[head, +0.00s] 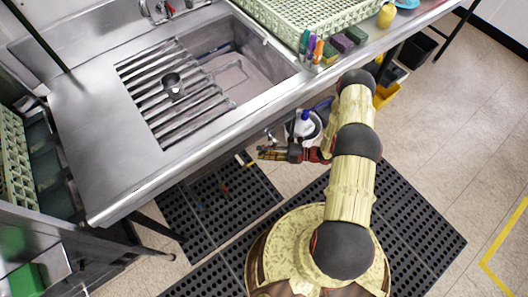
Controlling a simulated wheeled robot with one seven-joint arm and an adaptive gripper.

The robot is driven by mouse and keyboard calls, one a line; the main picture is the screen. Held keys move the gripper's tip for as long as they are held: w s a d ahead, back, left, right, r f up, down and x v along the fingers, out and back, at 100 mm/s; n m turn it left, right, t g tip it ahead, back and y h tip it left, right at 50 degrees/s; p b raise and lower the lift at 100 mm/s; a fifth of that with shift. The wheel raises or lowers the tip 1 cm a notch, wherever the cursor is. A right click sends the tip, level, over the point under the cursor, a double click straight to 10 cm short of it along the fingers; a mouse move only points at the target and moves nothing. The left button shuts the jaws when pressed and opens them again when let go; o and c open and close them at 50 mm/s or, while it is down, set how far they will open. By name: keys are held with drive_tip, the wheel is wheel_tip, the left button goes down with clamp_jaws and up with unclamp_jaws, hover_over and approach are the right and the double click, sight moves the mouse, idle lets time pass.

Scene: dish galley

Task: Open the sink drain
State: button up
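The steel sink (262,62) is set into the counter, with a slatted metal rack (150,73) over its left part. A small round metal cup-like piece (172,84) sits on the rack. No drain opening is clearly visible in the basin. My gripper (261,153) is below the sink's front edge, pointing left, over the floor mat. A small pale, red-ended piece (243,159) shows just left of its fingertips; I cannot tell whether it is a drain handle or whether they touch. The finger gap is too small to read. The space under the sink is mostly hidden by the counter.
A white and blue bottle stands in a bucket (303,127) close behind my gripper. Black perforated mats (212,215) cover the floor. A yellow container (386,94) stands farther right.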

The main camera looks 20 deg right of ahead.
drive_tip(key=shift+c, duration=0.5)
clamp_jaws()
idle(0.3)
